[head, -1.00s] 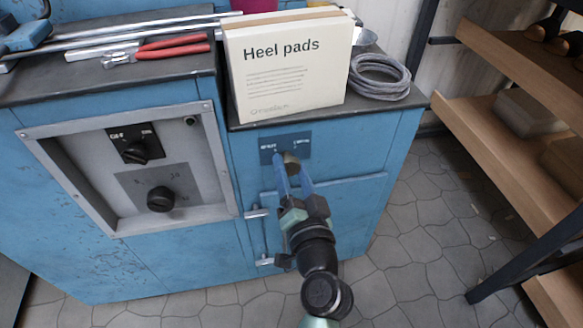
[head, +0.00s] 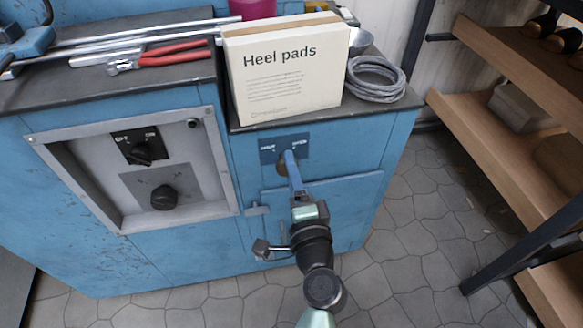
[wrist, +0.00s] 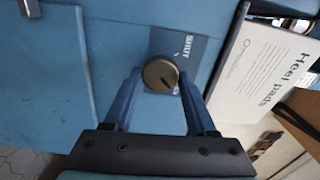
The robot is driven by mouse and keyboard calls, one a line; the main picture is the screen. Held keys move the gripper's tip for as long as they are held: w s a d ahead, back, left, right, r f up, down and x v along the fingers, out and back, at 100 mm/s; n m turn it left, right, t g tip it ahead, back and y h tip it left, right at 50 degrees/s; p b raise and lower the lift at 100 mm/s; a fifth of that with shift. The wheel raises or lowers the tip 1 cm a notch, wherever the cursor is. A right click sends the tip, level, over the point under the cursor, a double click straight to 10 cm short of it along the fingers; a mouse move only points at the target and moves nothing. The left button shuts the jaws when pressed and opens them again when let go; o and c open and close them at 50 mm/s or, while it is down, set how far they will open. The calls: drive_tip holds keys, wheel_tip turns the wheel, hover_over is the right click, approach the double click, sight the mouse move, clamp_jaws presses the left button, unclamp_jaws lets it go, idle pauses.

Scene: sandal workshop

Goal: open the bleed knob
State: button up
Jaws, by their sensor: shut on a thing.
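The bleed knob (wrist: 160,74) is round and bronze-brown with a dark pointer line on its face. The label plate (head: 267,153) there is on the blue cabinet front, under the worktop edge.
The "Heel pads" box (head: 290,75) stands on the worktop above the knob, beside a grey cable coil (head: 377,80). A panel with two black knobs (head: 163,197) is at left. A metal door handle (head: 265,249) is near my wrist. Wooden shelves (head: 490,115) stand at right.

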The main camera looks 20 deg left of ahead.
drive_tip(key=shift+m, duration=0.5)
drive_tip(key=o, duration=1.3)
drive_tip(key=p+v, duration=0.1)
drive_tip(key=v, duration=1.2)
drive_tip(key=shift+w, duration=0.1)
